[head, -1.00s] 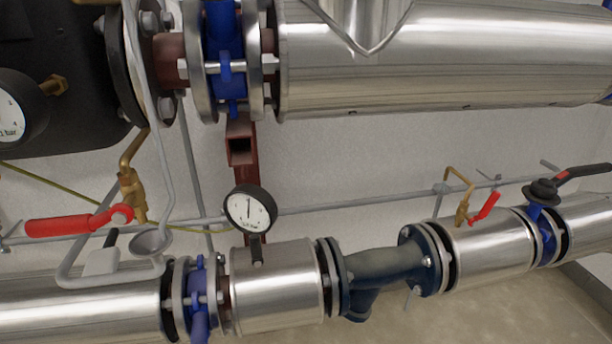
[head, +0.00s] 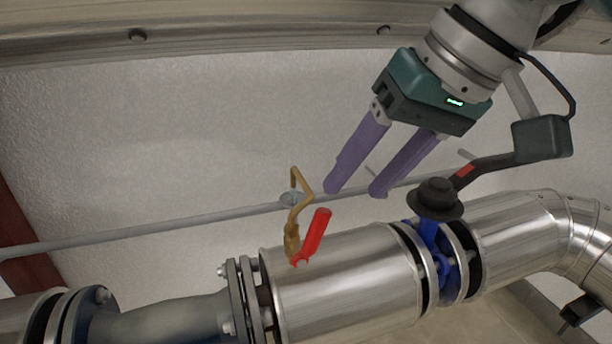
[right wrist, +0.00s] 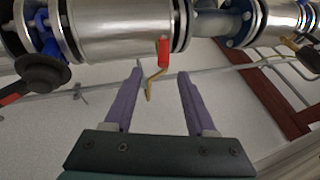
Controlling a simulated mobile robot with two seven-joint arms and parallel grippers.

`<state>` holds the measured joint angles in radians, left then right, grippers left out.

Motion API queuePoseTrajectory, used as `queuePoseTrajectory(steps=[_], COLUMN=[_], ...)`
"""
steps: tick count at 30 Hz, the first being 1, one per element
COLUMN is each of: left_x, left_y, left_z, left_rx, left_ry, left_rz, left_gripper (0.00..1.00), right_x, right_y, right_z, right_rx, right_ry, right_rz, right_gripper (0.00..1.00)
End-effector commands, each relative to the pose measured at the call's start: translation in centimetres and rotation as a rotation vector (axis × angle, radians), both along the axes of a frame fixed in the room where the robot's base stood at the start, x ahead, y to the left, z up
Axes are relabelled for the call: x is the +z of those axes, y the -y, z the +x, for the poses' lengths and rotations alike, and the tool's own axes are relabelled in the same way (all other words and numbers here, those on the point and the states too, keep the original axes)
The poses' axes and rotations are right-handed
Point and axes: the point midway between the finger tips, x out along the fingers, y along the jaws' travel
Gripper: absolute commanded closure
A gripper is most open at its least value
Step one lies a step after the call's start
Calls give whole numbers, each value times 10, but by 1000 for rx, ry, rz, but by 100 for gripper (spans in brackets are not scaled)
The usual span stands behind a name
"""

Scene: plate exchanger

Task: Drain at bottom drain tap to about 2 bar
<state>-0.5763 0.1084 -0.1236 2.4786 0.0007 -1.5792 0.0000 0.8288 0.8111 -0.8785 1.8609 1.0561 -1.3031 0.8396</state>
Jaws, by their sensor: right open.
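A small brass tap (head: 292,240) with a red lever (head: 315,234) sits on top of the lower metal-clad pipe in the head view. Its bent brass spout rises behind it, and the lever slants up to the right. My right gripper (head: 355,190) is open and empty, with purple fingers pointing down-left, above and to the right of the lever. In the right wrist view the red lever (right wrist: 164,51) and brass spout (right wrist: 152,82) show between and beyond the open fingertips (right wrist: 160,70). No contact is visible. No pressure gauge shows now. My left gripper is not in view.
A blue valve (head: 443,265) with a black knob (head: 435,198) and black handle (head: 497,162) stands right of the tap, close below my right gripper. A thin grey pipe (head: 150,227) runs along the white wall behind.

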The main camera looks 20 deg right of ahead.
Motion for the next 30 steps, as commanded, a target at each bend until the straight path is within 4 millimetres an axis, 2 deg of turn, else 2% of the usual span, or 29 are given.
queuePoseTrajectory(steps=[5,12,18,30], left_x=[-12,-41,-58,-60], left_y=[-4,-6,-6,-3], left_z=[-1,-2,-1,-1], left_rx=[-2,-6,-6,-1], left_ry=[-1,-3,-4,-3], left_rz=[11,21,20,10], left_gripper=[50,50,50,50], right_x=[-13,-55,-79,-85], right_y=[-1,-15,-24,-27], right_z=[7,24,35,39], right_rx=[-17,-15,-14,-13], right_ry=[-6,-3,-1,-1], right_rz=[6,5,4,3], right_gripper=[44,44,44,44])
